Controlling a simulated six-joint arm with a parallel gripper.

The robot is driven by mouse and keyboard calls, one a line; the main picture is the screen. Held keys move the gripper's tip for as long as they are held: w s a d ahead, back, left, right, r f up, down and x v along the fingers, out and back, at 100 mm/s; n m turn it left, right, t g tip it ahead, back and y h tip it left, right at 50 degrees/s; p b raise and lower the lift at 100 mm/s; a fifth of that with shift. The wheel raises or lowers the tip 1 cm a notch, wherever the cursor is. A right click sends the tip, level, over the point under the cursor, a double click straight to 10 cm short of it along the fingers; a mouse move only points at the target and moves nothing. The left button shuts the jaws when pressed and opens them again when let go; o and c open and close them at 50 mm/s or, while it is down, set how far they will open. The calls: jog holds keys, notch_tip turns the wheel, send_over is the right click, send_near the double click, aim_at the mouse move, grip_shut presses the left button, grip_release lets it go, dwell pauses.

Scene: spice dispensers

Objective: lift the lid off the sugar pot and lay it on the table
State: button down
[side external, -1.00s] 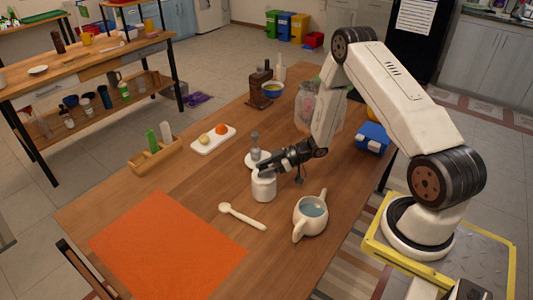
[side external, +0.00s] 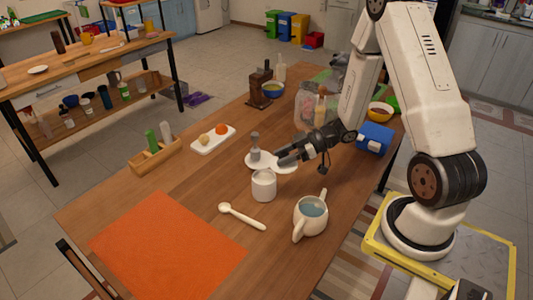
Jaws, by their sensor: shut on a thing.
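The white sugar pot (side external: 264,188) stands upright on the wooden table, with its open rim showing and no lid on it. My gripper (side external: 284,157) is behind and a little right of the pot in the picture, shut on the lid. The lid (side external: 288,167) shows as a pale disc under the fingertips. It overlaps the white saucer in the picture, and I cannot tell its exact height above the table. The fingers hide part of its top.
A grey shaker (side external: 255,148) stands on the white saucer (side external: 250,161), close left of my gripper. An orange mat (side external: 167,248) covers the front left. Bare table lies left of the pot.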

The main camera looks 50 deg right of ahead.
jog(key=s+a+r, duration=0.1)
jog(key=s+r, duration=0.1)
jog(key=s, duration=0.4)
jog(key=shift+r, duration=0.35)
jog(key=shift+w, duration=0.1)
jog(key=w+a+r+m+t+h, duration=0.2)
jog(key=w+a+m+h, duration=0.2)
jog(key=w, duration=0.4)
jog(key=w+a+r+m+t+h, duration=0.2)
jog(key=w+a+m+h, duration=0.2)
jog(key=w, duration=0.5)
jog(key=shift+w+r+m+h, duration=0.15)
jog(key=shift+w+m+h, duration=0.1)
jog(key=shift+m+h, duration=0.4)
jog(key=shift+s+r, duration=0.1)
